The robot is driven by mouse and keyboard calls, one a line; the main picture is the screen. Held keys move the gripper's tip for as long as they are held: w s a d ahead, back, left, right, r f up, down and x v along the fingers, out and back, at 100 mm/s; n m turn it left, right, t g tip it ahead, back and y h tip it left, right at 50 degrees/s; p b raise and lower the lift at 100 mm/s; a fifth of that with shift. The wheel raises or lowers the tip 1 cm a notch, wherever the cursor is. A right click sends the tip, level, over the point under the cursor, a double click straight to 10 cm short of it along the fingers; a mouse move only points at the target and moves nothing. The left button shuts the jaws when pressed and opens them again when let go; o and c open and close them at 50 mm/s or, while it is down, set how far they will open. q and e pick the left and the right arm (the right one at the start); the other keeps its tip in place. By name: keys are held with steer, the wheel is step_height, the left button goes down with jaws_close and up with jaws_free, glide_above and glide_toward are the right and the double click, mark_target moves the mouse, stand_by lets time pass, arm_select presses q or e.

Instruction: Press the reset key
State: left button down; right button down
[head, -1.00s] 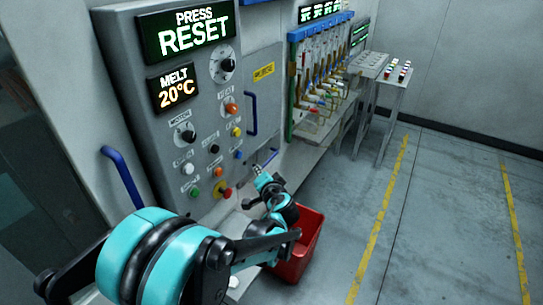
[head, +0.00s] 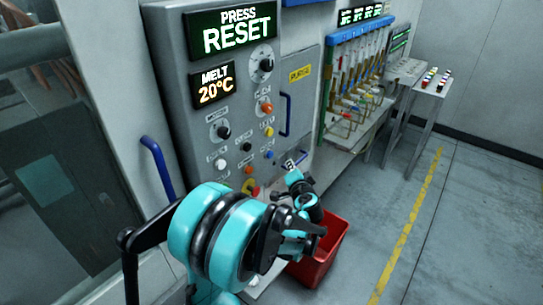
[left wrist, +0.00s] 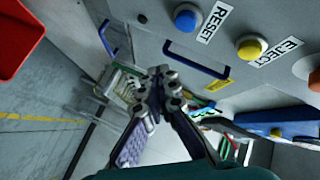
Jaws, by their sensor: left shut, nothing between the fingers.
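The reset key is a round blue button (left wrist: 187,17) with a RESET label beside it, at the top of the left wrist view. It is small in the head view (head: 270,155), at the lower right of the grey control panel (head: 176,52). My left gripper (left wrist: 158,75) is shut and empty, apart from the blue button. In the head view the left gripper (head: 290,166) is just right of and below the button, in front of the panel. My right gripper is not in view.
A yellow EJECT button (left wrist: 250,47) is beside the reset key. A blue handle (head: 286,115) sticks out from the panel door. A red bin (head: 328,250) stands below my left arm. A screen (head: 233,30) reads PRESS RESET. The floor at the right is free.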

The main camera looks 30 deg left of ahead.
arm_select(q)
steer(key=shift+w+a, duration=0.15)
steer(key=shift+a, duration=1.1)
steer(key=shift+w+a, duration=0.1)
steer(key=shift+a, duration=1.15)
steer(key=shift+a, duration=0.15)
steer(key=shift+a, duration=0.3)
steer(key=shift+a, duration=0.45)
steer(key=shift+d, duration=0.1)
steer(key=shift+d+b, duration=0.3)
steer(key=shift+d, duration=0.45)
steer(key=d, duration=0.5)
steer(key=shift+s, duration=0.25)
